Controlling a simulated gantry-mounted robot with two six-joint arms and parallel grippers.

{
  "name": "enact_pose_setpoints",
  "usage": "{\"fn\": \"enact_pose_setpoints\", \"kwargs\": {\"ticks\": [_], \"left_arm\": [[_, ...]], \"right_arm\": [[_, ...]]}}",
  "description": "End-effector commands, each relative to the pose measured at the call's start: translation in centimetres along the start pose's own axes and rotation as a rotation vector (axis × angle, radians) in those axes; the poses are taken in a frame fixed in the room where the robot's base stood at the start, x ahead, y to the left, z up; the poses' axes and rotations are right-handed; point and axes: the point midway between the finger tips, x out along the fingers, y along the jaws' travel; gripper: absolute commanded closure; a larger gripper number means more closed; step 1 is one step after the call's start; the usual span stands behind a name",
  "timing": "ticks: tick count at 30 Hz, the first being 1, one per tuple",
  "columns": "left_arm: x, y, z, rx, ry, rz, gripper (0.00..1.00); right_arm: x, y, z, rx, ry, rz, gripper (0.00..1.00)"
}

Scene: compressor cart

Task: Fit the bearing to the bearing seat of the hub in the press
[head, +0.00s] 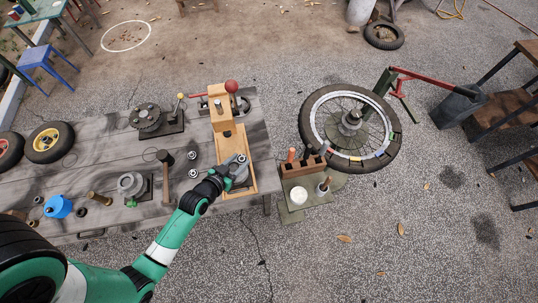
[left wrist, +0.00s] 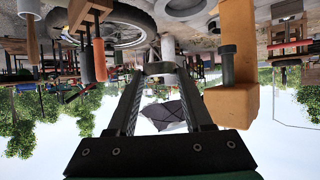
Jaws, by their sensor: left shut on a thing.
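The wooden press (head: 219,108) stands at the right end of the table, with a red ball on its lever. The grey hub (head: 239,175) sits on the press's wooden base, partly hidden by my gripper. My left gripper (head: 238,161) is over this base at the hub, shut on a small piece that I take for the bearing. The fingers hide most of it, so I cannot tell whether it touches the bearing seat. In the left wrist view my fingers (left wrist: 168,70) reach toward a grey upright cylinder, and the press's block (left wrist: 232,108) is at the right. My right gripper is not in view.
Two small metal rings (head: 193,173) and a hammer (head: 166,172) lie left of the press. A geared fixture (head: 148,118) stands behind them. A tool rack (head: 302,167) and a spoked wheel (head: 312,112) are to the right.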

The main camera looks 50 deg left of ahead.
Motion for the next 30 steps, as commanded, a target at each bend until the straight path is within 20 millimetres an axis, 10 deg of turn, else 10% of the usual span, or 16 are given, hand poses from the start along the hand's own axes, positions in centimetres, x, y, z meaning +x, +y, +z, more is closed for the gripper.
{"fn": "enact_pose_setpoints", "kwargs": {"ticks": [6, 30], "left_arm": [[-1.6, -3.2, -0.6, -0.042, 0.001, -0.078, 1.00], [0.4, -3.1, 2.9, -0.041, 0.002, -0.076, 1.00]], "right_arm": [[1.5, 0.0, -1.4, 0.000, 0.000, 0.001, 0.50], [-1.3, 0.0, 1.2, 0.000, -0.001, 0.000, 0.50]]}}
